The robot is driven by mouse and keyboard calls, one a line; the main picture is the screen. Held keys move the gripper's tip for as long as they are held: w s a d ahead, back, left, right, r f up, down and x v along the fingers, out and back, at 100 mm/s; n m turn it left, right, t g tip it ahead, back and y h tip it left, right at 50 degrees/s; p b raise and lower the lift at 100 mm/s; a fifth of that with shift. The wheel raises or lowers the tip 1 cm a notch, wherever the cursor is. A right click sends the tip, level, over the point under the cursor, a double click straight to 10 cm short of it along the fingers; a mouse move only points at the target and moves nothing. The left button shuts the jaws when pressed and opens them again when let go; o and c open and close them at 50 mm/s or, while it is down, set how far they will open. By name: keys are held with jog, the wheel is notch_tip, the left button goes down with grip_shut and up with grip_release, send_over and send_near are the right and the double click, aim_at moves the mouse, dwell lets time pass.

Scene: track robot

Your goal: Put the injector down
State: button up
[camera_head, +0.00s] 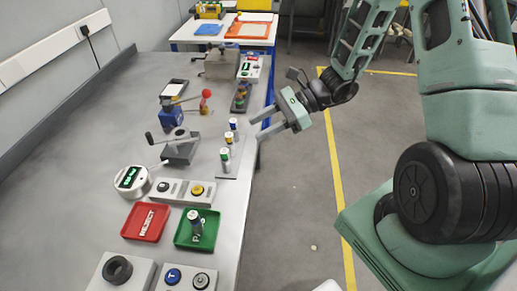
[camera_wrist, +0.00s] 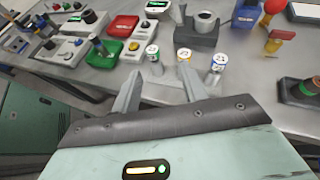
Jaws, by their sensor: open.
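My gripper (camera_head: 258,127) is open and empty, just off the right edge of the grey bench. Its two fingers reach toward the bench in the wrist view (camera_wrist: 158,84). Three short metal injectors stand upright in a row near that edge: one green-topped (camera_head: 225,158), one yellow-topped (camera_head: 229,138), one blue-topped (camera_head: 234,125). In the wrist view the green-topped one (camera_wrist: 152,59) shows beyond the gap between the fingers. Another similar cylinder (camera_head: 195,226) stands upright in the green tray (camera_head: 209,240). The task does not say which injector is meant.
A red reject tray (camera_head: 146,222) lies beside the green tray. A button box (camera_head: 184,190), a round gauge (camera_head: 132,179), a grey lever fixture (camera_head: 181,150) and a blue device (camera_head: 172,113) stand on the bench. Open floor lies right of the bench.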

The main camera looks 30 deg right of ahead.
jog(key=s+a+r+n+g+h, duration=0.1)
jog(key=s+a+r+n+h, duration=0.2)
jog(key=s+n, duration=0.4)
jog(key=s+a+r+n+g+h, duration=0.1)
jog(key=s+a+r+n+h, duration=0.2)
jog(key=n, duration=0.8)
jog(key=s+a+r+n+g+h, duration=0.1)
jog(key=s+a+r+n+h, duration=0.2)
jog(key=s+a+n+h, duration=0.3)
jog(key=s+a+n, duration=0.1)
jog(key=s+n, duration=0.3)
jog(key=shift+s, duration=0.35)
jog(key=shift+a, duration=0.1)
